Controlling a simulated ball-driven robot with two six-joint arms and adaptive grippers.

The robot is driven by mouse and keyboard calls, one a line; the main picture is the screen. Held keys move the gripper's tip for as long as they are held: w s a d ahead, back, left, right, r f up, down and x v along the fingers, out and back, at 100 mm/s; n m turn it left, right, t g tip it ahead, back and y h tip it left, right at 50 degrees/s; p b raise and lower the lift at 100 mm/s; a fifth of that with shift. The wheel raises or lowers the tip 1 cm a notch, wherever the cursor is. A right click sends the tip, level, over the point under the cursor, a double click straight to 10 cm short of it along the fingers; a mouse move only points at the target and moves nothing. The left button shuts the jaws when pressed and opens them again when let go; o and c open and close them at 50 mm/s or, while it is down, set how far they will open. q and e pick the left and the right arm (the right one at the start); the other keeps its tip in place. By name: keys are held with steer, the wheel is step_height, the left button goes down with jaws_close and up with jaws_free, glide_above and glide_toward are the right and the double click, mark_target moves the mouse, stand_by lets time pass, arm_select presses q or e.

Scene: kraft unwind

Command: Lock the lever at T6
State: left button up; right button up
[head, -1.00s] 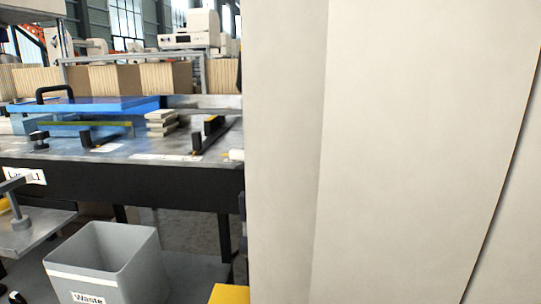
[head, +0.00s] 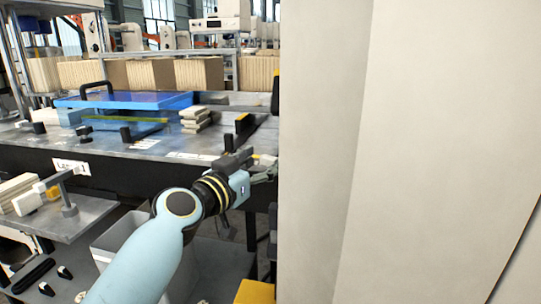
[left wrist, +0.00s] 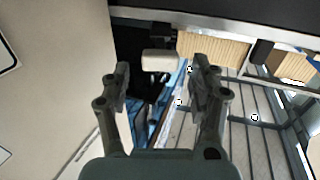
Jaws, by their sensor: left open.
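My left gripper (head: 268,170) is in front of the dark front of the workbench in the head view, close to the edge of a large beige panel. In the left wrist view its two fingers (left wrist: 161,82) are apart with nothing held between them. A pale block on a black mount (left wrist: 160,60) shows beyond the fingertips there, apart from them; I cannot tell whether it is the lever. No T6 label can be read in either view. My right gripper is not in view.
The beige panel (head: 400,150) fills the right half of the head view and hides what is behind it. The workbench (head: 60,145) carries a blue lidded fixture (head: 125,100) and stacked pale blocks (head: 195,118). A grey bin (head: 108,245) stands below, partly behind my left arm.

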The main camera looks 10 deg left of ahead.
mark_target(267, 160)
arm_select(q)
steer(key=shift+x, duration=1.65)
steer(key=shift+c, duration=0.4)
jaws_close()
